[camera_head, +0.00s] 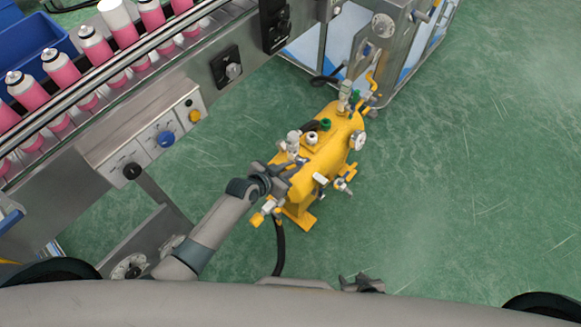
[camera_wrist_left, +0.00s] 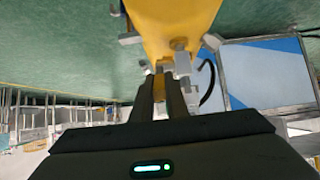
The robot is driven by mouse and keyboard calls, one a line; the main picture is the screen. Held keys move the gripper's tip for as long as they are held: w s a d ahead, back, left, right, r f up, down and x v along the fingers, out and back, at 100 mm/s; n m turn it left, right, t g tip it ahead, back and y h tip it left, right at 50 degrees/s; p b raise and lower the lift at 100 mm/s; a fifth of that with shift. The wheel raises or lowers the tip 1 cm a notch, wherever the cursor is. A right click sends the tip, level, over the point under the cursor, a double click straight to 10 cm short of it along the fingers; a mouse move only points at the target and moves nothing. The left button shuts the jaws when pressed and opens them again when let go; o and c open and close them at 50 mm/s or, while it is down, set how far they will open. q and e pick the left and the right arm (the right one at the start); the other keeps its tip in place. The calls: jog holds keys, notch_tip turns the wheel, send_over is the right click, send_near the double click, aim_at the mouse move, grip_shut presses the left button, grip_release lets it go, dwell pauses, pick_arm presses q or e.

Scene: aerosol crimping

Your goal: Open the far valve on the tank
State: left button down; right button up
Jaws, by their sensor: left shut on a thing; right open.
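The yellow tank (camera_head: 325,158) stands on the green floor and carries several valves and fittings. A yellow lever (camera_head: 371,83) shows at its far end, and another yellow lever (camera_head: 258,217) is at its near end. My left gripper (camera_head: 284,180) is at the near end of the tank. In the left wrist view its fingers (camera_wrist_left: 166,92) are shut on a narrow yellow piece (camera_wrist_left: 158,82), seemingly a valve handle, beside a metal fitting (camera_wrist_left: 181,62). Which valve this belongs to is hard to tell. My right gripper (camera_head: 362,284) is open and empty, low in the head view, away from the tank.
A steel conveyor (camera_head: 120,95) with pink cans (camera_head: 95,45) and a control panel (camera_head: 155,138) lies to the left. A steel-framed cabinet (camera_head: 397,62) stands just beyond the tank. A black hose (camera_head: 279,245) hangs by the near end. The floor to the right is clear.

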pick_arm(q)
jog(key=c, duration=1.7)
grip_release()
jog(key=shift+c, duration=0.2)
jog(key=shift+a+r, duration=0.1)
jog(key=shift+s+a+r, duration=0.3)
jog(key=shift+s+r, duration=0.05)
jog(key=shift+s, duration=0.15)
jog(key=p+v, duration=0.1)
jog(key=v, duration=1.4)
jog(key=shift+s+a+r, duration=0.15)
jog(key=shift+s+r, duration=0.1)
jog(key=shift+r, duration=0.05)
pick_arm(e)
jog(key=shift+w+a+r+t, duration=0.4)
jog(key=shift+a, duration=0.1)
